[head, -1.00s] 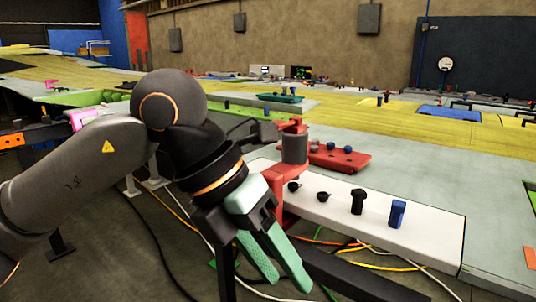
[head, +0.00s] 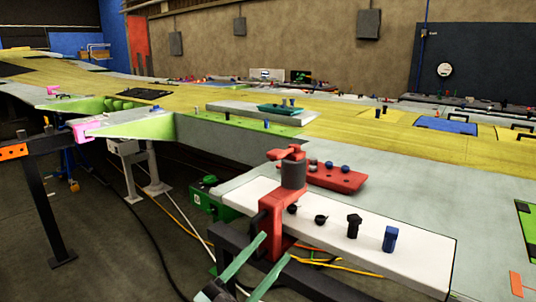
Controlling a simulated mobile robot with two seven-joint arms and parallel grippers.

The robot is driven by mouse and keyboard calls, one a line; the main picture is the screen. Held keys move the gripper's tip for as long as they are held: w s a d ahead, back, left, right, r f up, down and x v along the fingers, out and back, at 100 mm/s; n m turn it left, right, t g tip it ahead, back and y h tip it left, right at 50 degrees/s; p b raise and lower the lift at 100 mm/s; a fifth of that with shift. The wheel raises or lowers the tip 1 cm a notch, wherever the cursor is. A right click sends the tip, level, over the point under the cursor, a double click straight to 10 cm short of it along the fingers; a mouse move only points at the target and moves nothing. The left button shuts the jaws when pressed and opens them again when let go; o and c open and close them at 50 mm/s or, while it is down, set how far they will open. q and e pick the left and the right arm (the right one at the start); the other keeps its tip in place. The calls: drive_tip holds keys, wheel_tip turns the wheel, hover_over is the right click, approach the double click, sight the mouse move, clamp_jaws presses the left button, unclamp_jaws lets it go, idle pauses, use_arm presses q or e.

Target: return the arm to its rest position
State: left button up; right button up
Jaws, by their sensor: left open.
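My left gripper (head: 275,247) shows at the bottom of the head view, low and left of centre. Only its two green fingers are clearly seen, pointing up and to the right. They stand apart with nothing between them. In the picture the fingertips overlap the foot of a red clamp (head: 273,217); I cannot tell the gap in depth. My right gripper is not in view.
The clamp stands at the left end of a white board (head: 420,253) bearing a blue peg (head: 390,239), a black peg (head: 353,226) and small dark knobs. A red tray (head: 335,178) lies behind. A green box (head: 212,197) and cables are on the floor.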

use_arm(q)
drive_tip(key=s+a+f+n+t+y+p, duration=0.1)
drive_tip(key=a+f+n+y, duration=0.3)
drive_tip(key=f, duration=0.3)
drive_tip(key=a+f+n+y, duration=0.3)
drive_tip(key=f+n+y, duration=0.2)
drive_tip(key=f, duration=0.3)
drive_tip(key=s+a+f+n+t+y+p, duration=0.1)
drive_tip(key=a+f+n+y, duration=0.3)
drive_tip(key=f, duration=0.3)
drive_tip(key=s+a+f+n+g+y, duration=0.1)
drive_tip(key=s+a+f+g+y, duration=0.1)
drive_tip(key=s+f, duration=0.6)
drive_tip(key=s+a+f+n+g+y+p, duration=0.1)
drive_tip(key=s+a+f+n+g+y, duration=0.1)
drive_tip(key=s+f+g, duration=0.3)
drive_tip(key=s+a+f+y, duration=0.1)
drive_tip(key=s+f, duration=0.2)
drive_tip(key=f, duration=0.1)
drive_tip(key=shift+a, duration=0.15)
